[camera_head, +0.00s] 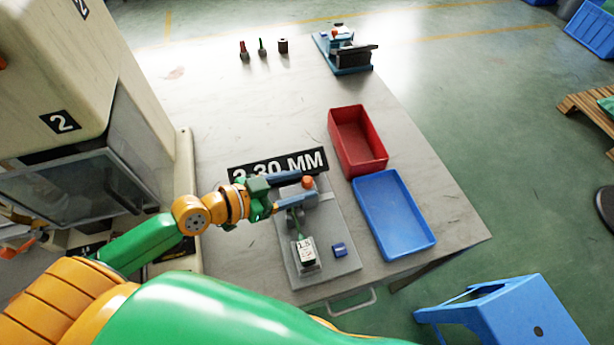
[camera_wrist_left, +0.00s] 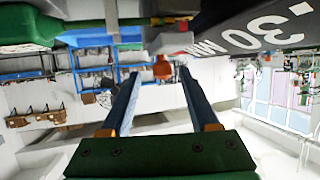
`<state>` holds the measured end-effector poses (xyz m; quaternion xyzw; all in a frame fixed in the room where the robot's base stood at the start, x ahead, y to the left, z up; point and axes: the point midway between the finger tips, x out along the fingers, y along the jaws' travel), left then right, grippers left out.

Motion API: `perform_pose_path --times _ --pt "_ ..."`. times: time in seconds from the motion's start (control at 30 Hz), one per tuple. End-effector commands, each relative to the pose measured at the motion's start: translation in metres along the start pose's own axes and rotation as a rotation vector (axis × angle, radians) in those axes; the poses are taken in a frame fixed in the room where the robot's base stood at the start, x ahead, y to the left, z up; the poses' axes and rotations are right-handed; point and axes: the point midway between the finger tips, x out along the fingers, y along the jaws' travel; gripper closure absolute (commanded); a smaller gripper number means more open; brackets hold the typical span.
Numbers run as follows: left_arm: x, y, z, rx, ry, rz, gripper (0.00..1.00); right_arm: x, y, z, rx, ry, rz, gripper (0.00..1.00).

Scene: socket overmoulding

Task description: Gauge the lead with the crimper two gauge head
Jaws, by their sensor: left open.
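The gauge (camera_head: 325,225) is a grey plate with a gauge head carrying an orange knob (camera_head: 308,182). A black sign (camera_head: 250,164) behind it reads 2.30 MM. My left gripper (camera_head: 301,188) is open at the gauge head, its two blue fingers pointing at the knob. In the left wrist view the knob (camera_wrist_left: 162,68) shows between the fingertips (camera_wrist_left: 160,72), with no clear grip on it. A thin green piece, perhaps the lead (camera_head: 297,222), stands above a block marked 1.8 (camera_head: 305,252); my arm and the gauge head partly hide that area. My right gripper is out of view.
A red tray (camera_head: 334,137) and a blue tray (camera_head: 374,243) stand right of the gauge. A small blue block (camera_head: 339,249) lies on the plate. A machine marked 2 (camera_head: 60,122) stands at left. Another blue-based device (camera_head: 345,55) and small parts stand at the back.

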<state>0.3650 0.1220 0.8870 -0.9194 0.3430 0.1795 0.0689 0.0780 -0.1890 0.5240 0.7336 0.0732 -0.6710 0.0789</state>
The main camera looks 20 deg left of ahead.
Motion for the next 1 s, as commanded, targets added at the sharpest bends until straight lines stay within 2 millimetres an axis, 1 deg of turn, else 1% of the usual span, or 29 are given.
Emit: perform_pose_path --times 0.03,0.1,0.2,0.47,0.5,0.57,0.6,0.67,0.7,0.73,1.0 --pt "0.007 -0.001 -0.003 -0.002 0.005 -0.002 0.39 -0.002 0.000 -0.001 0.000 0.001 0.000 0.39" --pt "0.015 -0.001 -0.001 -0.002 0.002 -0.003 0.39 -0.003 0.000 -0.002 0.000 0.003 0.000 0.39" --pt "0.022 -0.001 -0.001 -0.001 0.001 -0.002 0.39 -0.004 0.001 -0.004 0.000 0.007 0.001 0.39" --pt "0.025 0.000 0.000 0.001 -0.001 0.000 0.39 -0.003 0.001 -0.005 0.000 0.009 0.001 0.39" --pt "0.025 0.000 0.000 0.001 -0.001 0.000 0.44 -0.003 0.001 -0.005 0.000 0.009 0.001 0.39" --pt "0.025 0.000 0.000 0.001 -0.001 0.000 0.60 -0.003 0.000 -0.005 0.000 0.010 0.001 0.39" --pt "0.025 0.000 0.000 0.001 -0.001 0.000 0.71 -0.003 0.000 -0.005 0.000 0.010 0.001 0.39" --pt "0.025 0.000 0.000 0.001 -0.001 0.000 0.87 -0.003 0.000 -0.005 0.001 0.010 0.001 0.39" --pt "0.025 0.000 0.000 0.001 -0.001 0.000 0.98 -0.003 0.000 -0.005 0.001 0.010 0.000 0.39" --pt "0.025 0.000 0.000 0.001 -0.001 0.000 1.00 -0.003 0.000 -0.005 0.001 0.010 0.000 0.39" --pt "0.024 0.000 0.000 0.001 -0.001 -0.001 1.00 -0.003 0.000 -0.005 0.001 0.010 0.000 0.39"
